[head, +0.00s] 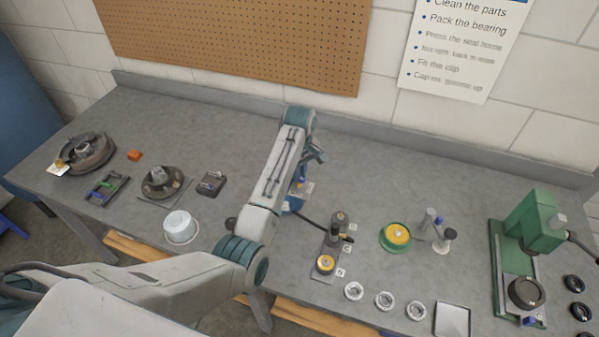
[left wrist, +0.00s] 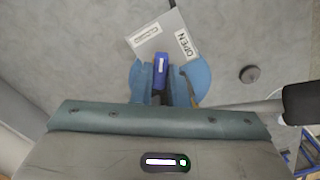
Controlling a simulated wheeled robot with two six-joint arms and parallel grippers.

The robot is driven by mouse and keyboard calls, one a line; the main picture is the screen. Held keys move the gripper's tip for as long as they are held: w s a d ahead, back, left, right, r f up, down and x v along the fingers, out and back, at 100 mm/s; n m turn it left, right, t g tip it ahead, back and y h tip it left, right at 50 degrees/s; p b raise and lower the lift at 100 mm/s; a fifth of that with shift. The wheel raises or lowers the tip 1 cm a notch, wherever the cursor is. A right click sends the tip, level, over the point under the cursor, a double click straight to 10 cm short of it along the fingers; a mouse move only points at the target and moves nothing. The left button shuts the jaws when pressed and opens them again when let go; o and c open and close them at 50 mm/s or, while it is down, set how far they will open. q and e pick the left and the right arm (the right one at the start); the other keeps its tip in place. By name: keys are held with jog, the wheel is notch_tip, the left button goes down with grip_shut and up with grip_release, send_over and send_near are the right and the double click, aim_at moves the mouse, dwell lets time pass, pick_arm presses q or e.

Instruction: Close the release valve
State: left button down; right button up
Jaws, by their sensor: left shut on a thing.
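The release valve's blue handle (left wrist: 160,72) shows in the left wrist view, standing between the two blue fingers of my left gripper (left wrist: 168,84). The gripper is shut on it. A grey plate (left wrist: 158,38) lies beyond the handle, with a white OPEN label (left wrist: 187,44) on its right part and a second label (left wrist: 146,36), hard to read, to the left. The valve's body is hidden by the gripper. In the head view my left gripper (head: 304,180) is at the middle of the bench, partly behind my arm, over a blue object (head: 291,204). My right gripper is in neither view.
On the grey bench (head: 245,110), a black grease tool (head: 338,226) with a hose stands right of my arm. A green dish (head: 395,237) and a green press (head: 535,225) are further right. A white tub (head: 180,227) and bearing hubs (head: 162,181) are left. The bench's back strip is clear.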

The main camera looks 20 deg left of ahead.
pick_arm(q)
jog(key=n, duration=0.6)
jog(key=shift+n, duration=0.3)
dwell(0.5)
jog(key=c, duration=1.4)
grip_release()
jog(key=shift+c, duration=0.2)
